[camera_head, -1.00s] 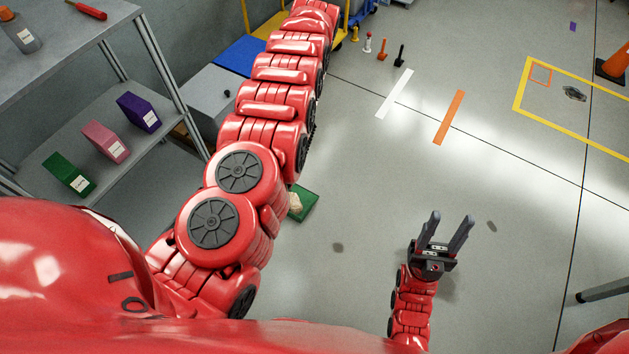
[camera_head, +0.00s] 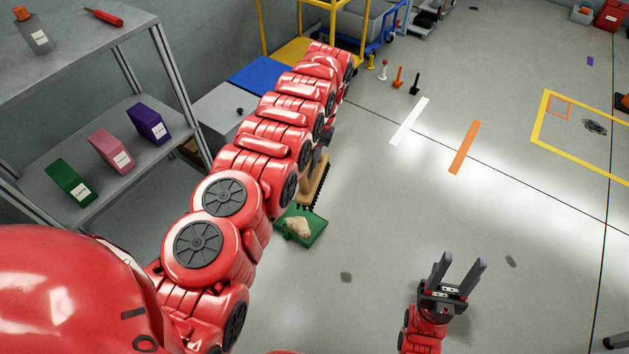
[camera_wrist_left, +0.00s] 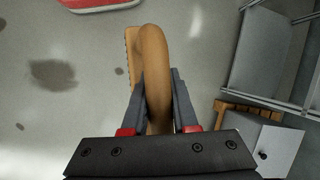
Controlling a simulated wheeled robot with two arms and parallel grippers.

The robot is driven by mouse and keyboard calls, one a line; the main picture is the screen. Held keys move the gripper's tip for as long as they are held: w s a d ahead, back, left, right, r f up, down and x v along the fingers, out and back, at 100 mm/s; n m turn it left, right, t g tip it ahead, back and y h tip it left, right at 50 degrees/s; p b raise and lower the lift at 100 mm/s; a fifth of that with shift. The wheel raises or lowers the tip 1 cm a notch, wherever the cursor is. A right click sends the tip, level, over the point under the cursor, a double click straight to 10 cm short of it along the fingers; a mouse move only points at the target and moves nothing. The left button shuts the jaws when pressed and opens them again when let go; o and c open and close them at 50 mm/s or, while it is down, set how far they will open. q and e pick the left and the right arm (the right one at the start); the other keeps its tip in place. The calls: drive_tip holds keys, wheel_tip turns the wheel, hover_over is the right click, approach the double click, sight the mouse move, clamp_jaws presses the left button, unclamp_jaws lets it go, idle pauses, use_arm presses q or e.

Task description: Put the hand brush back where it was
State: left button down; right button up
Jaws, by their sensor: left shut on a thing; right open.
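The hand brush (camera_head: 314,187) has a tan wooden body and dark bristles. In the head view it shows partly from behind my left arm, above the floor near a green dustpan-like item. In the left wrist view the brush (camera_wrist_left: 153,60) sits between the fingers of my left gripper (camera_wrist_left: 158,100), which is shut on it. The left gripper is mostly hidden by my arm in the head view. My right gripper (camera_head: 458,270) is open and empty over bare floor at the lower right.
A green tray-like item (camera_head: 316,236) with a beige lump lies on the floor. A grey shelf (camera_head: 96,195) with several boxes stands at left. A white cabinet (camera_head: 215,115) and blue panel (camera_head: 262,77) are behind my left arm.

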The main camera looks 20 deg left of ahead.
sight(314, 176)
use_arm(q)
drive_tip(key=shift+w+d+r, duration=0.15)
drive_tip(key=shift+d+r, duration=0.25)
drive_tip(key=shift+r, duration=0.1)
drive_tip(key=shift+a+r, duration=0.1)
drive_tip(key=shift+a, duration=0.05)
drive_tip(key=shift+r, duration=0.15)
drive_tip(key=shift+d+r, duration=0.15)
drive_tip(key=shift+d, duration=0.25)
drive_tip(key=shift+d+r, duration=0.4)
drive_tip(key=shift+r, duration=0.3)
drive_tip(key=shift+r, duration=0.15)
drive_tip(key=shift+d+r, duration=0.75)
drive_tip(key=shift+d, duration=0.1)
drive_tip(key=shift+s+d+r, duration=0.2)
drive_tip(key=shift+s+d, duration=0.05)
drive_tip(key=shift+d, duration=0.2)
